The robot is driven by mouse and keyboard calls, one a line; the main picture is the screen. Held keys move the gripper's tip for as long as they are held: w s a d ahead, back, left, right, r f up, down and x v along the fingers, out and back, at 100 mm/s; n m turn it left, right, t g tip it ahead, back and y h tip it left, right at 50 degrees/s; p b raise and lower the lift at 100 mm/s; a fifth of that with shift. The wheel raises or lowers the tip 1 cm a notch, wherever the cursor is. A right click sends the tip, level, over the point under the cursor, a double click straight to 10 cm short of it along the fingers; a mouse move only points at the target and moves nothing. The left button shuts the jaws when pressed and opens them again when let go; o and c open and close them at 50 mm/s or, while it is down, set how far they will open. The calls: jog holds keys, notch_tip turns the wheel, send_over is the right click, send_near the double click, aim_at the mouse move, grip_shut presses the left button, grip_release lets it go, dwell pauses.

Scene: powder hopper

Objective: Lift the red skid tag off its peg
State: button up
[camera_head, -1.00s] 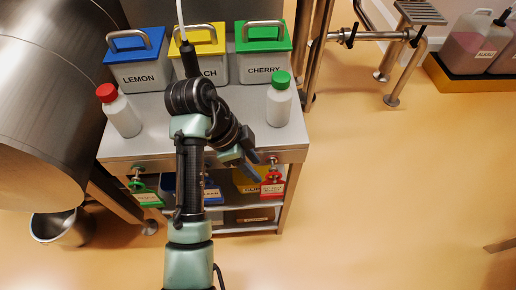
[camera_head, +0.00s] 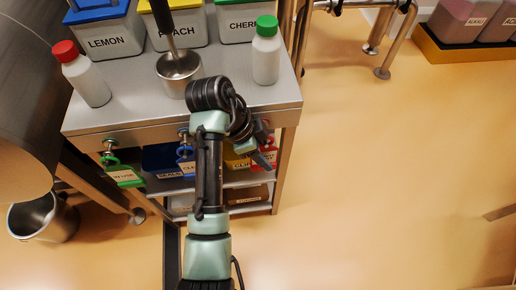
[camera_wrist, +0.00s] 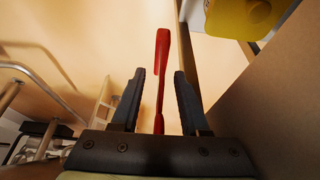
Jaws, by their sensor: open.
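The red skid tag (camera_head: 271,156) hangs at the right end of the steel stand's front edge, partly hidden behind my gripper (camera_head: 262,160). In the wrist view the red tag (camera_wrist: 162,50) shows nearly edge-on as a narrow red strip with a thin lower part. My gripper (camera_wrist: 159,74) is open, with one dark finger on each side of the red strip. I see a gap between the strip and each finger. The peg is hidden by my arm in the head view, and I cannot make it out in the wrist view.
A green tag (camera_head: 124,176) and a blue tag (camera_head: 187,167) hang farther left on the same edge. Open floor (camera_head: 400,170) lies right.

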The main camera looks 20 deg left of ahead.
jog(key=shift+f, duration=0.15)
jog(key=shift+c, duration=0.2)
grip_shut()
jog(key=shift+r, duration=0.25)
jog(key=shift+r+p, duration=0.45)
jog(key=shift+p, duration=0.45)
jog(key=shift+w+d, duration=0.1)
jog(key=s+d+p, duration=0.4)
jog(key=s+p, duration=0.1)
jog(key=s, duration=0.1)
jog(key=shift+s+p, duration=0.2)
jog(key=shift+p, duration=0.15)
